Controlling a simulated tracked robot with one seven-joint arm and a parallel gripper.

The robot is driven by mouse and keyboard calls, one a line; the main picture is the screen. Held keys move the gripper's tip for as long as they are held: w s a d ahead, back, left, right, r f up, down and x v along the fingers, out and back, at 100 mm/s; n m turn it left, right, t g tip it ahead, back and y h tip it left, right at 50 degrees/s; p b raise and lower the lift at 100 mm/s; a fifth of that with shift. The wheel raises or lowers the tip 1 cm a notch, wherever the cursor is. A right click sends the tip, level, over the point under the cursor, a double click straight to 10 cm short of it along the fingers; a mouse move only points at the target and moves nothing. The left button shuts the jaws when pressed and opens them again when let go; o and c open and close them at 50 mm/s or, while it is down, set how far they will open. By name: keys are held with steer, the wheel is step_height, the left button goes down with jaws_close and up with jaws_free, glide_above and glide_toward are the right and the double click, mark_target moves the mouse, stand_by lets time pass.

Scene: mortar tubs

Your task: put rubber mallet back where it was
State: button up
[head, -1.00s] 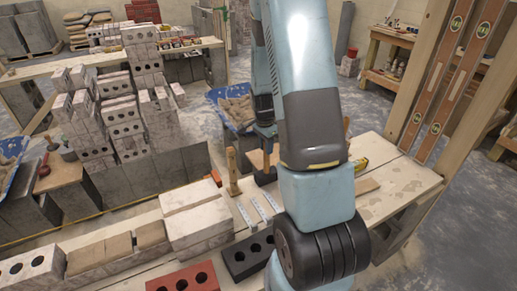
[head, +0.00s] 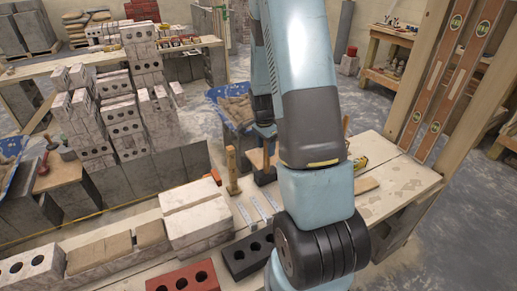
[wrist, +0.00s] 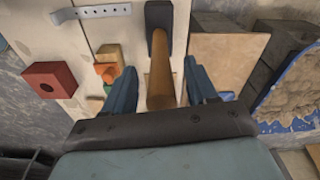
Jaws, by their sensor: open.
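The rubber mallet has a black head and a wooden handle. In the head view its black head (head: 264,176) rests on the bench and the handle points up, partly hidden by my arm. In the wrist view the mallet's handle (wrist: 162,82) comes up from the black head towards the camera. My gripper (wrist: 160,76) is open, with one blue finger on each side of the handle and a visible gap on both sides. In the head view my gripper is mostly hidden behind my arm.
Metal straps (head: 253,211) and another wooden-handled tool (head: 232,171) are on the bench (head: 405,187) near the mallet. A dark holed brick (head: 248,254) and a red brick (head: 184,278) lie closer. A blue mortar tub (wrist: 300,92) stands beyond the bench edge.

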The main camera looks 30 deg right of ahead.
steer(key=shift+r, duration=0.1)
step_height(320, 180, up, 14)
steer(key=a, duration=0.1)
steer(key=shift+f, duration=0.25)
steer(key=shift+s+a, duration=0.1)
